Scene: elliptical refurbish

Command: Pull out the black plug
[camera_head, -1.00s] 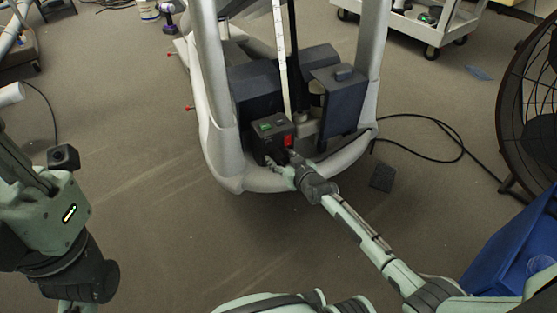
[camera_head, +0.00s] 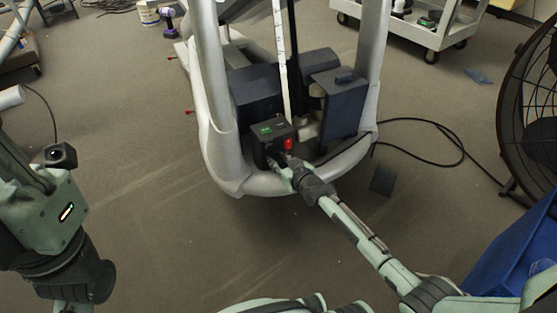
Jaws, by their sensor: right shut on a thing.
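A small black box (camera_head: 266,141) with a green label on top and a red switch (camera_head: 288,144) on its front sits low in the frame of the grey elliptical machine (camera_head: 222,150). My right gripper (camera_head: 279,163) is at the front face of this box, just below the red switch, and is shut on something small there. The black plug itself is too small and too covered by the fingers to make out clearly. My left arm (camera_head: 62,225) hangs at the left edge; its gripper fingers are not clearly in view.
A black cable (camera_head: 440,126) loops over the floor right of the machine, near a dark flat piece (camera_head: 383,180). A large fan (camera_head: 530,110) and a blue bin (camera_head: 510,250) stand at the right. A wheeled cart (camera_head: 430,30) is at the back. Floor at left centre is clear.

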